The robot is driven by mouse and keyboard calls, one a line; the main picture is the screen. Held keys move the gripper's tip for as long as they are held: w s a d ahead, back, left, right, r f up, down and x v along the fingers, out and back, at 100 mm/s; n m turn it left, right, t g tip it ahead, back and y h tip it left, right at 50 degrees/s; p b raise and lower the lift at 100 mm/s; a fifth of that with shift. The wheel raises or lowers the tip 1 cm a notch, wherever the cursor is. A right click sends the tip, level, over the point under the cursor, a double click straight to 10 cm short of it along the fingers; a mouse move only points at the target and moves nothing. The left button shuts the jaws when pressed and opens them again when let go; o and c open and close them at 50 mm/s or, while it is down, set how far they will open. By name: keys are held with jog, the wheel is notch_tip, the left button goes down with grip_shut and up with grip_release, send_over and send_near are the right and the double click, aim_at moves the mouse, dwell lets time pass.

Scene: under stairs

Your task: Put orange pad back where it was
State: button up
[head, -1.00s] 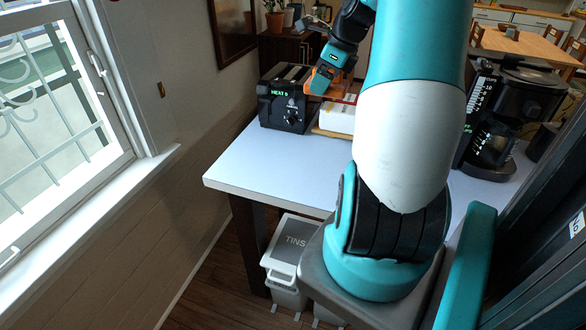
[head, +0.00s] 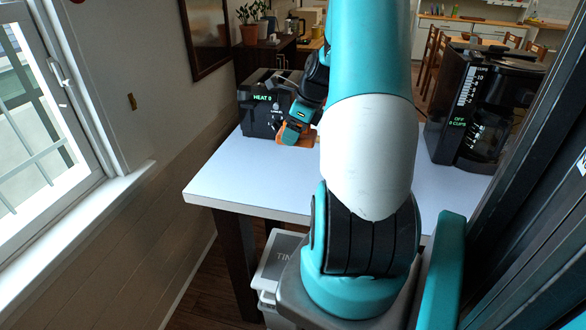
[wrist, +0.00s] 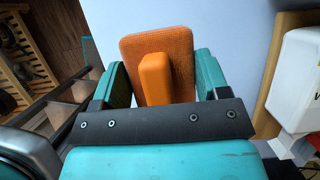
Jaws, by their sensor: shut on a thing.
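The orange pad (wrist: 176,48) shows in the wrist view as a flat rounded slab with a raised orange grip block (wrist: 154,78). My gripper (wrist: 158,76) is shut on that block, a teal finger on each side, and the pad extends beyond the fingers. In the head view my gripper (head: 292,131) is over the white table (head: 250,178), by the front right of the black toaster (head: 262,110). The pad (head: 307,140) shows partly there beside the gripper. I cannot tell whether the pad touches the table.
A white object (wrist: 301,80) on a wooden board (wrist: 272,75) is at the right in the wrist view. A black coffee maker (head: 482,110) stands at the table's right. A bin (head: 277,262) is below the table. The front left tabletop is clear; my arm hides its middle.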

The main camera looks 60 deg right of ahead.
aim_at(311, 133)
notch_tip(311, 133, down, 12)
jog(key=shift+r+p, duration=0.15)
jog(key=shift+p, duration=0.2)
jog(key=o, duration=0.9)
jog(key=b+v, duration=0.1)
jog(key=v, duration=1.1)
